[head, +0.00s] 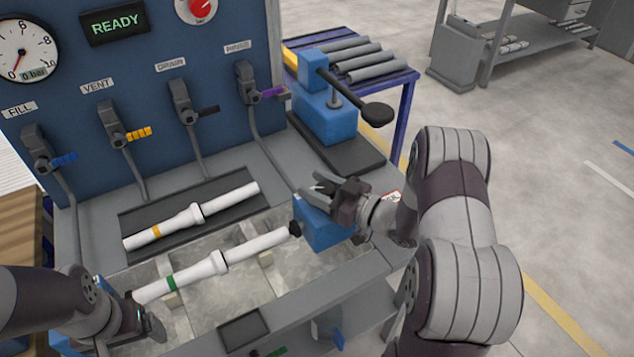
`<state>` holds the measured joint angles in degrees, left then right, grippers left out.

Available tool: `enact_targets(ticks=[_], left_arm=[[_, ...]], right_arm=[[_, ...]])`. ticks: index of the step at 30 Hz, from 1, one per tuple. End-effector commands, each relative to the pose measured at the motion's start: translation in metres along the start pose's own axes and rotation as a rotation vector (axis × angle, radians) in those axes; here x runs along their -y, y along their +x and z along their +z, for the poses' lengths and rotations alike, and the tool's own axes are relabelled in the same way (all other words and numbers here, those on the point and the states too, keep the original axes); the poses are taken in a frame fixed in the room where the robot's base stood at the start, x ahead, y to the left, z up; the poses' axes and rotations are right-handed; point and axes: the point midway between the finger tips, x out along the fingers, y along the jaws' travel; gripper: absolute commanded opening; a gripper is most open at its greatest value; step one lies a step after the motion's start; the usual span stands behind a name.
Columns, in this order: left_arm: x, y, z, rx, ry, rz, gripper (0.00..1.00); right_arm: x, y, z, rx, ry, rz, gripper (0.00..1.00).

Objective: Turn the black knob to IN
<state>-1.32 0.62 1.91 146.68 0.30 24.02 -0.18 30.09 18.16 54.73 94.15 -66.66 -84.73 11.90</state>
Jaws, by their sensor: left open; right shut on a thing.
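My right gripper (340,197) is shut at the top of the blue block (322,231) at the right end of the test bed. The black knob there is mostly hidden by the dark fingers, and I cannot read its marks. A black plug (295,228) sticks out of the block's left side, at the right end of a white pipe (247,248) with a green band. I cannot tell whether plug and pipe touch. My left gripper (146,322) is open near that pipe's left, green-banded end.
A second white pipe (222,203) with a yellow band lies on a dark mat behind. The blue panel has several valve levers, a gauge (25,50) and a READY display (115,24). A blue press (325,108) with a black-ended lever stands behind my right gripper.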

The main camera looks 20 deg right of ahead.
Motion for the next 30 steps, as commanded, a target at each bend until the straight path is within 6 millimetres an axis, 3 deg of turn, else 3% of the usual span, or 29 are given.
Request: enact_targets(ticks=[10, 30], left_arm=[[0.000, -0.011, -0.001, 0.000, 0.000, 0.000, 0.87], [0.000, -0.002, 0.000, 0.000, 0.000, 0.000, 0.87]], right_arm=[[-0.003, 0.000, -0.001, 0.001, 0.000, 0.322, 0.20], [-0.012, -0.005, 0.001, -0.001, -0.001, 0.845, 0.20]])
